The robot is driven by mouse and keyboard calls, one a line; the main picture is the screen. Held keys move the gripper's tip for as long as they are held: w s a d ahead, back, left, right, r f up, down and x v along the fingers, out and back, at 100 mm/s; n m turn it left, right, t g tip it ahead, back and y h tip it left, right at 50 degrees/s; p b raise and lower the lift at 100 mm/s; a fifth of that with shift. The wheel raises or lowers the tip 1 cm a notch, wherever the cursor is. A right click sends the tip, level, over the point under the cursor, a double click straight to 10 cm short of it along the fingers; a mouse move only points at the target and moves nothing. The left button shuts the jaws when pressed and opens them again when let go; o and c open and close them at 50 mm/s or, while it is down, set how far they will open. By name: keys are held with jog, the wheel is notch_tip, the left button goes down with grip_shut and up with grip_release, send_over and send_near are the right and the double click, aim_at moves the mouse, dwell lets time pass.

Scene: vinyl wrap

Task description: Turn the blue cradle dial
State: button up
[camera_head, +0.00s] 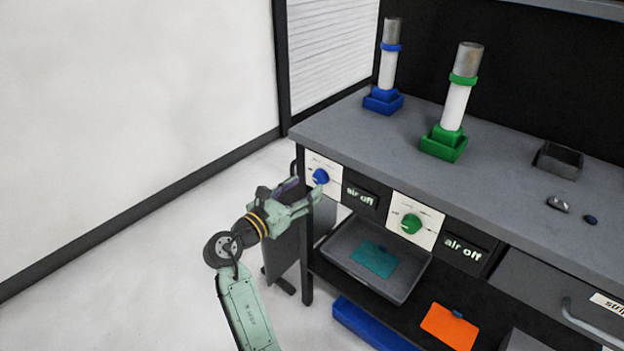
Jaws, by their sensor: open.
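The blue dial (320,176) sits on a white panel (313,164) at the left end of the bench front. A sign beside it reads "air off" (361,195). The blue cradle (383,101) stands on the bench top above and holds an upright white and grey roll (388,67) with a blue ring. My gripper (311,198) is open and empty, its fingertips pointing right, a little below and left of the blue dial in the picture. I cannot tell whether a finger touches the panel.
A green dial (411,223) with its own "air off" sign (463,249) sits to the right. A green cradle (444,143) holds another roll. A grey tray (345,261) lies below the dials. A small dark box (557,161) stands on the bench. The floor at left is clear.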

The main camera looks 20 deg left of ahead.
aim_at(317, 179)
jog(key=shift+x, duration=2.15)
jog(key=shift+c, duration=0.3)
jog(key=c, duration=1.1)
